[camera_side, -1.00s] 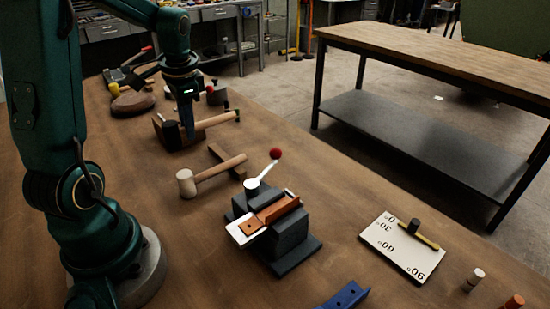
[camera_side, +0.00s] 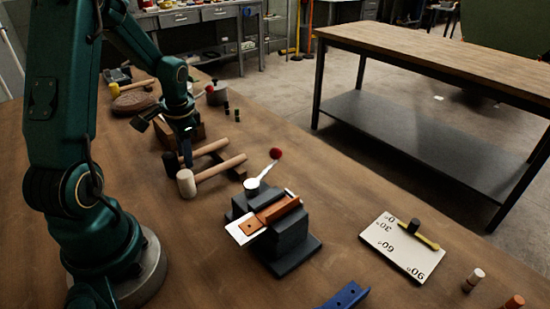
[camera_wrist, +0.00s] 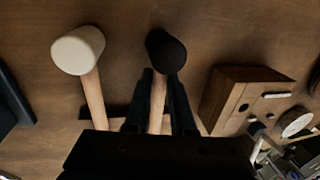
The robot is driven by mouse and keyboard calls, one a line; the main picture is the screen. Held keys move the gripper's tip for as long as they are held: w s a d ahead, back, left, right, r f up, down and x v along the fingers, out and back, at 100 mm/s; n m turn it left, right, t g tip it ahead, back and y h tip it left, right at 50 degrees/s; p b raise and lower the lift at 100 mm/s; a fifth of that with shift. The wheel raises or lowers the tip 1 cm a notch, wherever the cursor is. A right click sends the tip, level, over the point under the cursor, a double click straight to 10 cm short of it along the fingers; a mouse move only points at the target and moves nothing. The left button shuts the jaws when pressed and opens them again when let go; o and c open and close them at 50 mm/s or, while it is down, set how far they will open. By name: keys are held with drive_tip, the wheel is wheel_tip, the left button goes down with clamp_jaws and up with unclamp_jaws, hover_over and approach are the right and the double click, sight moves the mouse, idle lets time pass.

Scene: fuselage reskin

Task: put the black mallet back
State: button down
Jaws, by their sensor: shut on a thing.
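The black mallet has a black head (camera_wrist: 165,50) and a pale wooden handle. My gripper (camera_side: 187,163) is shut on this handle just behind the head; in the wrist view the handle runs between the two fingers (camera_wrist: 158,100). In the side view the black head (camera_side: 171,161) is partly hidden behind my gripper. The mallet lies beside and roughly parallel to a white-headed mallet (camera_side: 186,183), which also shows in the wrist view (camera_wrist: 78,50). Both handles pass over a dark wooden bar (camera_side: 238,173). I cannot tell whether the black mallet's handle touches the bar.
A wooden block with holes (camera_wrist: 240,95) stands close behind the black mallet. A grey vise (camera_side: 280,235) with a red-knobbed lever is in front. A yellow-headed mallet (camera_side: 117,89) and a round brown block (camera_side: 133,103) lie farther back. An angle plate (camera_side: 402,247) lies at right.

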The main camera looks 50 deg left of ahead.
drive_tip(key=shift+f, duration=0.1)
drive_tip(key=c, duration=0.8)
unclamp_jaws()
drive_tip(key=shift+o, duration=0.2)
drive_tip(key=v, duration=1.1)
drive_tip(key=s+d+r+t+h, duration=0.1)
drive_tip(key=s+d+t, duration=0.1)
drive_tip(key=d, duration=0.8)
drive_tip(key=s+d+r+t+h, duration=0.1)
drive_tip(key=s+d+r+t, duration=0.1)
drive_tip(key=d, duration=0.8)
drive_tip(key=shift+s+r+t, duration=0.2)
drive_tip(key=shift+s+t, duration=0.45)
drive_tip(key=shift+t, duration=0.15)
